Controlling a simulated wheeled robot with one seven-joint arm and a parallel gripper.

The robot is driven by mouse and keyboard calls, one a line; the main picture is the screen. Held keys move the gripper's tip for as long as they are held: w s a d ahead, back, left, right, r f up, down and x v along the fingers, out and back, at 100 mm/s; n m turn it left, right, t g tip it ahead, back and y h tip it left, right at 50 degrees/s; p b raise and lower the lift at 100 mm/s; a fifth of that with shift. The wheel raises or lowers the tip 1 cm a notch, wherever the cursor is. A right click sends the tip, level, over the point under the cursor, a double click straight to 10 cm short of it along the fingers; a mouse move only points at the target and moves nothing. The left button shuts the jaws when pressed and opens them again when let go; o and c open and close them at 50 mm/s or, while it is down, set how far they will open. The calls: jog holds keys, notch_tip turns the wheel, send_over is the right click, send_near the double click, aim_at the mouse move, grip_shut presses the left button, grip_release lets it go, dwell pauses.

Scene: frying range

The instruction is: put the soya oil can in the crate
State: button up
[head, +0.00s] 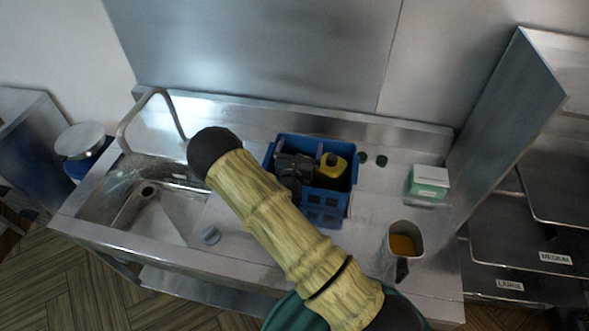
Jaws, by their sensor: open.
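The blue crate (327,211) stands on the steel counter, right of the sink. A yellow can with a dark top (333,166), which looks like the soya oil can, is inside the crate on its right side. Its label is too small to read, and its lower part is hidden by the crate wall. My gripper (299,163) is dark and open, over the left part of the crate, just left of the can. I cannot tell whether it touches the can. My arm hides part of the crate's left side.
A sink (150,212) with a tall tap is at the left. A green and white box (428,183) and a jug with orange contents (403,244) stand right of the crate. A grey disc (211,235) lies near the sink.

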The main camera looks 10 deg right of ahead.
jog(key=b+v, duration=0.3)
jog(key=v, duration=0.6)
jog(key=shift+b, duration=0.35)
jog(key=shift+s, duration=0.1)
